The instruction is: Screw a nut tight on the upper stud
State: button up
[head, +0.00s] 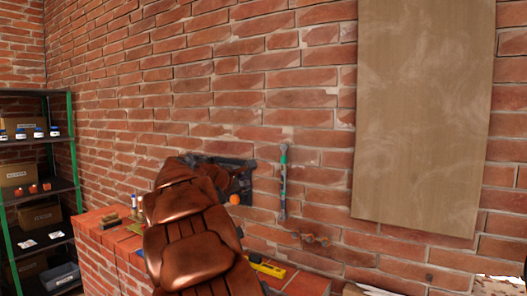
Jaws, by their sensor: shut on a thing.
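My copper-coloured arm (190,240) reaches up from the bottom middle toward the brick wall. Its far end is in front of a dark plate (248,165) on the wall and covers most of it. My gripper's fingers, and anything between them, are hidden behind my arm. I cannot make out the upper stud or a nut. A small round orange thing (234,199) shows just right of the arm's end, low by the plate. A tool with a teal part (283,175) stands upright against the wall, right of the plate and apart from it.
A brick ledge (95,223) runs below the wall, with small items at its left and a yellow level (266,267) right of my arm. A wooden board (420,120) covers the wall at right. A shelf rack (72,150) with boxes stands at far left.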

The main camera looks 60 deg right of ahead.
aim_at(282, 147)
jog(key=s+d+r+h, duration=0.1)
jog(key=s+d+r, duration=0.15)
jog(key=r, duration=0.25)
jog(key=s+d+r+h, duration=0.1)
jog(key=s+r+h, duration=0.15)
jog(key=r, duration=0.25)
jog(key=d+p, duration=0.2)
jog(key=d, duration=0.5)
jog(key=shift+y, duration=0.45)
jog(key=shift+w+d+f, duration=0.1)
dwell(0.5)
jog(key=shift+d+p, duration=0.6)
jog(key=shift+d, duration=0.55)
dwell(1.9)
jog(key=o, duration=1)
jog(key=shift+o, duration=0.2)
jog(key=shift+o, duration=1)
